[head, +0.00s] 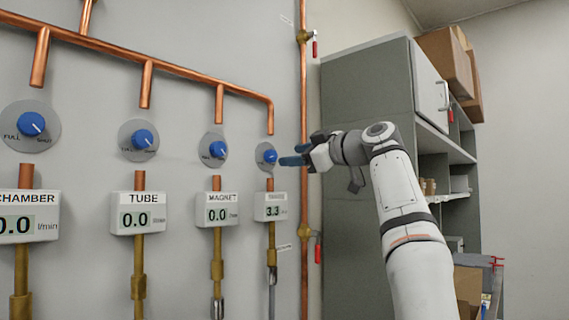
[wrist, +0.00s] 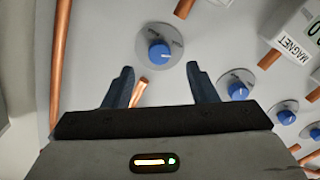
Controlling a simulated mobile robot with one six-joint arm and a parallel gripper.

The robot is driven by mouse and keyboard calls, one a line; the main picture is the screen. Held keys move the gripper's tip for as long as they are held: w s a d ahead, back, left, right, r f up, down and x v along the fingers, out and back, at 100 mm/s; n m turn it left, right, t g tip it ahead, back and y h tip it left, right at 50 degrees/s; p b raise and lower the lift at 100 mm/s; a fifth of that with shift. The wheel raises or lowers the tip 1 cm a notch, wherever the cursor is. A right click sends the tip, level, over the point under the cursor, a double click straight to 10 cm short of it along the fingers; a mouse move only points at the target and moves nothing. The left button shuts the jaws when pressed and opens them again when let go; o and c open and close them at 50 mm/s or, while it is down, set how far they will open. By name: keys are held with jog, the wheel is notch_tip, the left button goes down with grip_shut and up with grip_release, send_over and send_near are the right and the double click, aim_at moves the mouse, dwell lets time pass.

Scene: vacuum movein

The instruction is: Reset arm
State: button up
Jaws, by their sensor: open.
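My gripper (head: 297,156) is at the end of my raised arm, in front of the wall panel in the head view. It is close to the rightmost blue knob (head: 267,157), just right of it. In the wrist view my gripper (wrist: 160,85) is open, with its two dark fingers apart and nothing between them. The rightmost knob (wrist: 159,52) lies beyond the fingertips there, apart from them. Its meter (head: 272,207) reads about 3.3; the label above the reading is too blurred to read.
Other blue knobs sit in a row, above the CHAMBER (head: 28,222), TUBE (head: 138,214) and MAGNET (head: 217,210) meters, which read 0.0. A vertical copper pipe (head: 304,100) with red-handled valves runs beside my gripper. A grey cabinet (head: 350,240) stands behind my arm, with cardboard boxes (head: 446,60) on top.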

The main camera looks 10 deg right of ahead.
jog(key=shift+s+d, duration=0.3)
jog(key=shift+s, duration=0.15)
jog(key=s+a+f+m+g+h+p, duration=0.25)
jog(key=f+m+p, duration=0.2)
jog(key=f, duration=0.55)
jog(key=s+a+f+m+g+h+p, duration=0.25)
jog(key=s+f+m+h, duration=0.2)
jog(key=f, duration=0.55)
jog(key=s+f+m+g+h+p, duration=0.3)
jog(key=s+f+g+p, duration=0.4)
jog(key=s+f, duration=1.7)
jog(key=shift+s+d+f+m+h, duration=0.2)
jog(key=shift+s+f+m+h, duration=0.15)
jog(key=shift+s+m, duration=0.35)
